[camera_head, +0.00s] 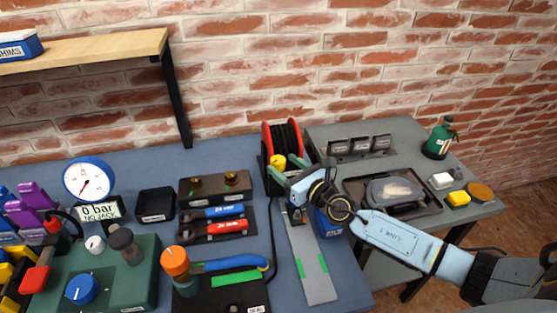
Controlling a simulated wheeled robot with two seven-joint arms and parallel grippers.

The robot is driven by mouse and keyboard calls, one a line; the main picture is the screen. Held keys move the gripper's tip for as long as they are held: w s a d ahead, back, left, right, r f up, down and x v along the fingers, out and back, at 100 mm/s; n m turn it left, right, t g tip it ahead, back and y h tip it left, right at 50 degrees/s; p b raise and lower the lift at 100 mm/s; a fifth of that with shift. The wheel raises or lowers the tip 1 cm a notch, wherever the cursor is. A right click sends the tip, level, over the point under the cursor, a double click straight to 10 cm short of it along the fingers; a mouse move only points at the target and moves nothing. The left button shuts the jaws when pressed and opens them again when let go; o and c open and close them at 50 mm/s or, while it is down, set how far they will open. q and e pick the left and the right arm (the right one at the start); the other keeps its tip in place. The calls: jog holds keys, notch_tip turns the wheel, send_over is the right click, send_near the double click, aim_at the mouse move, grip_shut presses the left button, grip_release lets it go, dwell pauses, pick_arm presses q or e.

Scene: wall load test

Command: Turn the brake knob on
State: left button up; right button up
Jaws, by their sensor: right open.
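A reel (267,143) with red flanges and dark cable stands near the wall, in the middle of the view. A small yellow knob (278,161) shows low on its front; it looks like the brake knob, though no label is readable. My right gripper (282,165) reaches in from the right. Its two green fingers are apart, one on each side of the yellow knob as seen from here. I cannot tell whether they touch it. The knob's lower part and its exact setting are hidden or too small to read. My left gripper is not in view.
A green pump box (130,285) with a blue knob and a gauge (88,180) stand at left. An orange-topped valve with a blue handle (230,264) is front centre. A grey table (410,150) with a tray (425,206) is at right. A shelf (100,48) overhangs upper left.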

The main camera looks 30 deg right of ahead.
aim_at(280, 166)
jog(key=shift+x, duration=1.15)
jog(key=shift+w+a, duration=0.1)
jog(key=shift+w, duration=0.3)
jog(key=c, duration=1)
jog(key=m+h+p, duration=0.1)
jog(key=h+p, duration=0.1)
jog(key=m+h+p, duration=0.1)
jog(key=h+p, duration=0.1)
jog(key=p, duration=0.1)
jog(key=shift+a+r+m, duration=0.15)
jog(key=shift+r+m, duration=0.05)
jog(key=shift+m, duration=0.2)
jog(key=shift+f+m+h+p, duration=0.1)
jog(key=shift+m+h+p, duration=0.55)
jog(key=shift+h, duration=0.45)
pick_arm(q)
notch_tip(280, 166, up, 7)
jog(key=shift+p, duration=0.3)
pick_arm(e)
jog(key=shift+f+m+h, duration=0.1)
jog(key=shift+m+h, duration=0.75)
jog(key=shift+h, duration=0.55)
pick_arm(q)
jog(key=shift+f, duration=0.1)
